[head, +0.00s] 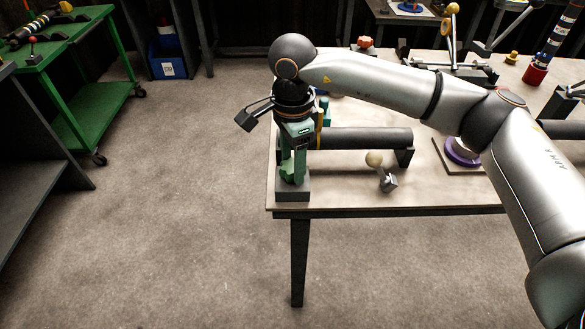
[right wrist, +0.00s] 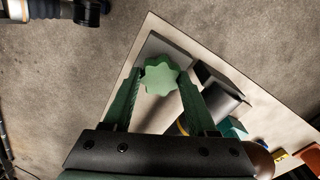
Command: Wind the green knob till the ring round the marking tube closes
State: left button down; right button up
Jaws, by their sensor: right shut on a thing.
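The green knob (right wrist: 160,76) is a lobed, star-like wheel seen from above in the right wrist view. It sits over a grey block (head: 292,188) at the table's near left corner. My right gripper (head: 293,176) points straight down over it, and its green fingers (right wrist: 159,84) are shut on the knob from both sides. In the head view the fingers mostly hide the knob. The dark marking tube (head: 365,138) lies level just right of the gripper. A thin yellow band (head: 319,128) shows round its left end; whether it is closed I cannot tell. My left gripper is out of view.
A pale ball on a small grey foot (head: 388,181) stands in front of the tube. A purple disc (head: 462,152) lies on a plate further right. A teal piece (right wrist: 233,128) sits behind the tube.

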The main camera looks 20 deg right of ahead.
jog(key=n+b, duration=0.1)
jog(key=n, duration=0.2)
jog(key=shift+b, duration=0.3)
jog(key=shift+n+b, duration=0.4)
jog(key=shift+n, duration=0.8)
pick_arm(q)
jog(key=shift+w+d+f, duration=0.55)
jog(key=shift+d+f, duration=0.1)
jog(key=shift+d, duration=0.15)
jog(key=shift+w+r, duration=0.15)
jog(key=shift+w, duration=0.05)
pick_arm(e)
jog(key=shift+n, duration=0.3)
jog(key=o, duration=1)
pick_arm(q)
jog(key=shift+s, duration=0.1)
pick_arm(e)
jog(key=o, duration=0.4)
jog(key=shift+c, duration=0.2)
